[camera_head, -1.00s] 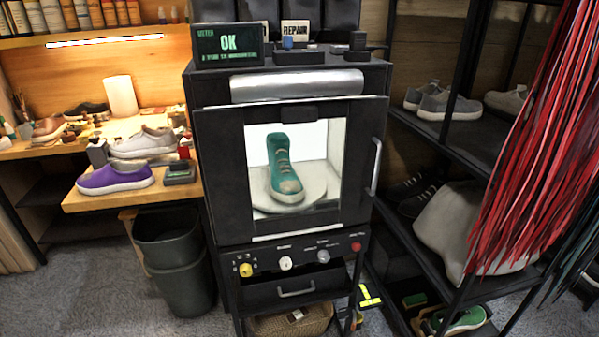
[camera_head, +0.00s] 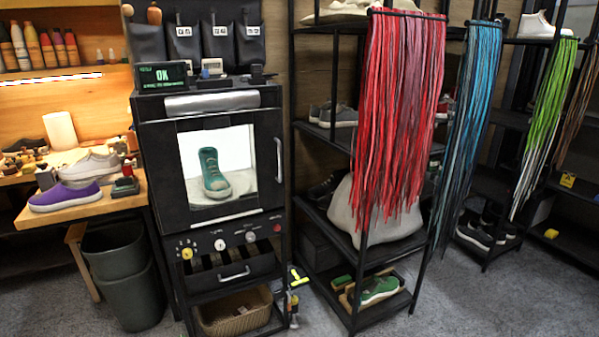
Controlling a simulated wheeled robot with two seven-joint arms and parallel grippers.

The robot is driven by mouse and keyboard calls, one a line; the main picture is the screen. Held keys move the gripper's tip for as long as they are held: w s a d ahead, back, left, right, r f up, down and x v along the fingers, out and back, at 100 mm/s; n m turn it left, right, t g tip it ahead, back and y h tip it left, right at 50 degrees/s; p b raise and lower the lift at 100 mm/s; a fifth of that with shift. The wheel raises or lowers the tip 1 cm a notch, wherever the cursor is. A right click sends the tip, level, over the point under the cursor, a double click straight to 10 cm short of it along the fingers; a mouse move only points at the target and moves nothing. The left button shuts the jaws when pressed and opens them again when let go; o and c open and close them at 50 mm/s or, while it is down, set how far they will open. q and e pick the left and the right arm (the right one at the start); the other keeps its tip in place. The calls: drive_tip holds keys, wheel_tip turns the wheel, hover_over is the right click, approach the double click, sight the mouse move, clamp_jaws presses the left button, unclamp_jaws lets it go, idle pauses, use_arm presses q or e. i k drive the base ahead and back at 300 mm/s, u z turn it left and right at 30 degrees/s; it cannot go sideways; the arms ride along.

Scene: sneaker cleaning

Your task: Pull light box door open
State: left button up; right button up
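The light box (camera_head: 160,150) is a black cabinet at the left of the head view. Its door (camera_head: 264,150) has a window and looks shut. A silver vertical handle (camera_head: 279,160) is on the door's right side. A teal sneaker (camera_head: 214,172) stands inside, lit white behind the window. Neither of my grippers is in the head view.
A workbench (camera_head: 137,198) with a purple sneaker (camera_head: 66,196) and a dark bin (camera_head: 133,300) are left of the box. A black shelf rack (camera_head: 318,219) with hanging red laces (camera_head: 397,110) stands close on its right. Carpet (camera_head: 455,300) is open at the front right.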

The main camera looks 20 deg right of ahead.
sight(159, 140)
drive_tip(key=z, duration=0.95)
drive_tip(key=i, duration=1.05)
drive_tip(key=u, duration=0.3)
